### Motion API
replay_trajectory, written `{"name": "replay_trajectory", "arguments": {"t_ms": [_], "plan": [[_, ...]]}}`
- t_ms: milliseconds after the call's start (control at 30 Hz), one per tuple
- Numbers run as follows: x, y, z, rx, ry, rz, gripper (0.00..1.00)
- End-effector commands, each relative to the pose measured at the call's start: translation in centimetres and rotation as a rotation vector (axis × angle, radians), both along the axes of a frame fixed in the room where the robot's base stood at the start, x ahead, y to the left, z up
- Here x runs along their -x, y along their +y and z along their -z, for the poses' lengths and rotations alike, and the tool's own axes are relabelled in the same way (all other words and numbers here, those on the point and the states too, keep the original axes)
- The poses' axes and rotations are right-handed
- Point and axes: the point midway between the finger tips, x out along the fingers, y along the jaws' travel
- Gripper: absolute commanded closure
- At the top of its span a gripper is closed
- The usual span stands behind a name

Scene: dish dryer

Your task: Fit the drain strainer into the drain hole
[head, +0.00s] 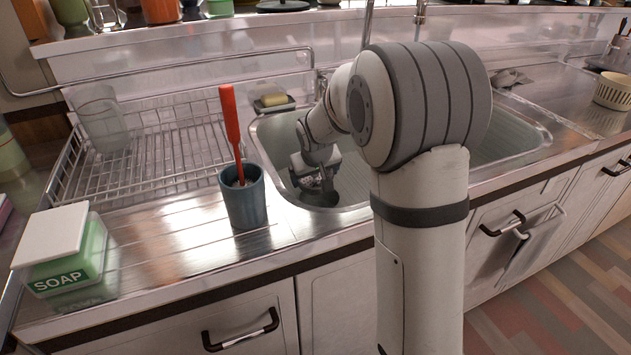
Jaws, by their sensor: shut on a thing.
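My gripper (319,186) is down inside the left basin of the steel sink (345,207), low near its front wall. It points downward and is shut on a small dark thing at its fingertips, which fits the drain strainer. Its outline is too small and shaded to make out clearly. The drain hole cannot be made out; the gripper and arm cover part of the basin floor. I cannot tell whether the held thing touches the basin floor.
A blue cup (245,203) with a red-handled brush (231,125) stands left of the sink, near its rim. A wire dish rack (150,160) holds a glass (103,124). A soap box (62,250) stands front left. A sponge on a dish (272,101) sits behind the basin.

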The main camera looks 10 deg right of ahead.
Motion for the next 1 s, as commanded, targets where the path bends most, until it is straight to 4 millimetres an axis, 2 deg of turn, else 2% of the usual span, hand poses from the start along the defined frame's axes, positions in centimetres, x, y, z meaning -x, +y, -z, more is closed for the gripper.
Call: {"name": "replay_trajectory", "arguments": {"t_ms": [33,267,600,633,767,1000], "plan": [[0.0,0.0,0.7,0.0,0.0,0.0,0.38],[0.0,0.1,0.6,-0.001,-0.002,0.001,0.38],[0.0,0.1,1.6,-0.001,-0.002,-0.001,0.38],[0.0,0.1,1.5,-0.001,-0.002,-0.001,0.09],[0.0,0.1,1.5,-0.001,-0.002,-0.001,0.0],[0.0,0.1,1.3,-0.001,-0.002,-0.002,0.0]]}}
